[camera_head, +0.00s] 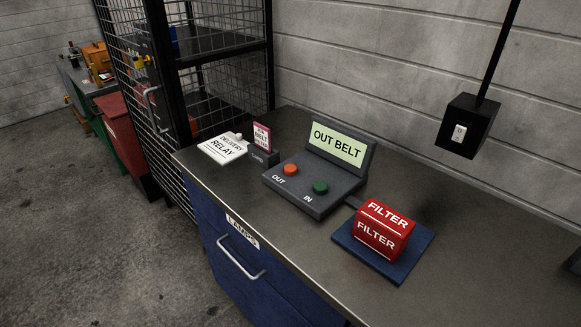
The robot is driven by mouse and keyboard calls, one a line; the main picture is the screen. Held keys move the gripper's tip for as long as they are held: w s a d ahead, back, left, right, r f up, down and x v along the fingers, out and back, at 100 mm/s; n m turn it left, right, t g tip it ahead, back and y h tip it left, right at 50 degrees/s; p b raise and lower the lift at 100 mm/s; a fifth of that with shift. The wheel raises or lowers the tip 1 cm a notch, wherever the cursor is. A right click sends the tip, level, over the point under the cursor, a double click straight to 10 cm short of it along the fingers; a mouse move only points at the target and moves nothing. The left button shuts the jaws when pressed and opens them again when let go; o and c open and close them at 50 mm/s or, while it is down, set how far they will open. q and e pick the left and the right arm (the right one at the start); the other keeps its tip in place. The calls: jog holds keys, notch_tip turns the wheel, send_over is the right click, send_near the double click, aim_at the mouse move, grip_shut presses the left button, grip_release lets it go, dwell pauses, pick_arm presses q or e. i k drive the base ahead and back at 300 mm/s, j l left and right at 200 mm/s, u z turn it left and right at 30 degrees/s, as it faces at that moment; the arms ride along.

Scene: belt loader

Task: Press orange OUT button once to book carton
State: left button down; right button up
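The OUT BELT console (318,199) stands on the grey bench top, with a pale green OUT BELT sign (338,144) at its back. The orange OUT button (291,170) is on its left and the green IN button (320,187) is on its right. A red FILTER carton (383,231) sits on a blue pad (400,267) to the right of the console. Neither of my grippers shows in the head view.
A black socket box (467,126) hangs over the bench at right. A mesh cage (124,75) stands left. Bare bench surrounds the console's front.

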aim_at(289, 169)
jog(key=j+z, duration=0.4)
jog(key=j, duration=0.2)
jog(key=k+j+z, duration=0.1)
jog(key=j+z, duration=0.3)
jog(key=j, duration=0.2)
